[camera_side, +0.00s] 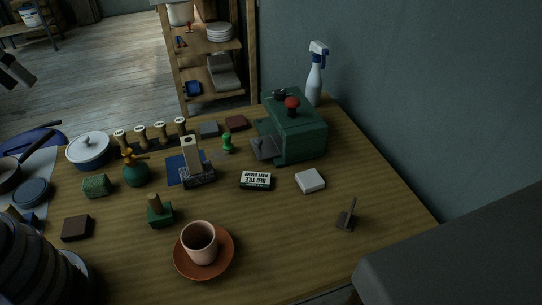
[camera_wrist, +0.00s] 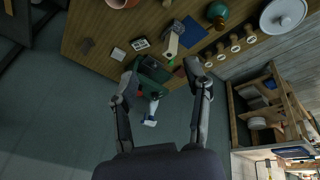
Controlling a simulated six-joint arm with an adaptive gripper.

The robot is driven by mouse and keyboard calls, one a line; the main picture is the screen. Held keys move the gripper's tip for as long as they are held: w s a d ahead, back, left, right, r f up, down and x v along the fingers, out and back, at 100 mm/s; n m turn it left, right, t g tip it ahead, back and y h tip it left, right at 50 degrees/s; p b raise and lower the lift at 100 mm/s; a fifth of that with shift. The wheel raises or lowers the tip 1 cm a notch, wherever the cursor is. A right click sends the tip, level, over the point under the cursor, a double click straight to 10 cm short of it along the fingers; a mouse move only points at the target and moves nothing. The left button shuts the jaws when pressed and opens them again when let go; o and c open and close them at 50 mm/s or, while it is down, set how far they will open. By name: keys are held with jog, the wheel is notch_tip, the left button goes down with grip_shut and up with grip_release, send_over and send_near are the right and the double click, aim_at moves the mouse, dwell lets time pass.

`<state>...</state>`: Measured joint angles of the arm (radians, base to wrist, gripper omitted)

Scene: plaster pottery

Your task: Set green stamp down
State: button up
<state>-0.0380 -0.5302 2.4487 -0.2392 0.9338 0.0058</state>
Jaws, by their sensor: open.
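A small bright green stamp with a round knob (camera_side: 227,143) stands upright on the table, left of the green machine, in the side view. A second stamp-like piece, a green block with a wooden handle (camera_side: 159,211), stands nearer the front, left of the cup. I cannot tell which one is the task's green stamp. In the wrist view my gripper (camera_wrist: 160,73) is open with nothing between its fingers, high above and apart from the table. The green machine (camera_wrist: 152,70) shows beyond the fingers. Neither stamp is clear in the wrist view.
A terracotta cup (camera_side: 199,243) stands on a saucer (camera_side: 222,263). A label box (camera_side: 256,180), white block (camera_side: 310,180), wooden piece on a stone base (camera_side: 193,165), green bottle (camera_side: 136,173) and white-lidded pot (camera_side: 88,149) stand around. The table's right front is mostly clear.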

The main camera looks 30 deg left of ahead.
jog(key=s+a, duration=0.1)
jog(key=a+r+m+t+y, duration=0.1)
jog(key=s+a+t+y, duration=0.1)
jog(key=shift+s+r+m, duration=0.3)
dwell(1.1)
